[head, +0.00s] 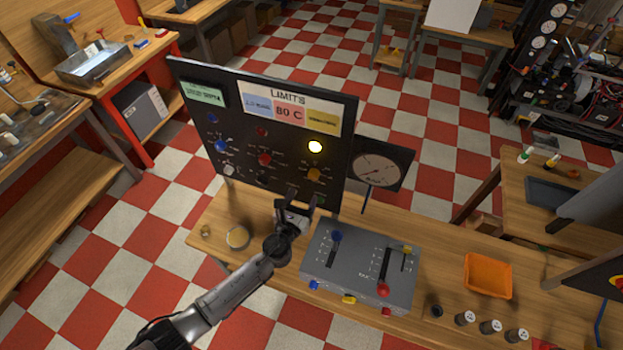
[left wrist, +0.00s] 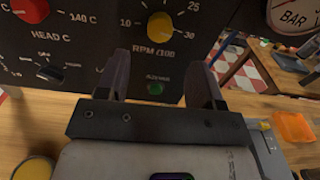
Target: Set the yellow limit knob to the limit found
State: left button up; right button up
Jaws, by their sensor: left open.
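The yellow limit knob (head: 314,175) sits at the lower right of the black panel (head: 345,130). In the left wrist view the yellow knob (left wrist: 161,27) is above the label RPM/100, with 10, 25 and 30 readable around it; its pointer is too unclear to read. A lit lamp (head: 315,146) glows above it. The limits card (head: 290,108) has blue, red and yellow fields; the red reads 80 C, the yellow is too small to read. My left gripper (head: 302,194) is open and empty, just below the yellow knob and apart from it. My right gripper is not visible.
A green button (left wrist: 155,88) shows between the fingers, low on the panel. The red knob (head: 265,159) and blue knob (head: 221,146) are left of the yellow one. A gauge (head: 377,169) stands right. A grey lever box (head: 360,265) and an orange tray (head: 487,276) occupy the bench.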

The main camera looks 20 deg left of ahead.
aim_at(312, 178)
pick_arm(q)
jog(key=w, duration=0.5)
jog(key=shift+w+b, duration=0.25)
jog(key=shift+b, duration=0.05)
jog(key=shift+w, duration=0.95)
jog(key=shift+c, duration=0.4)
jog(key=c, duration=0.8)
jog(key=shift+c, duration=0.2)
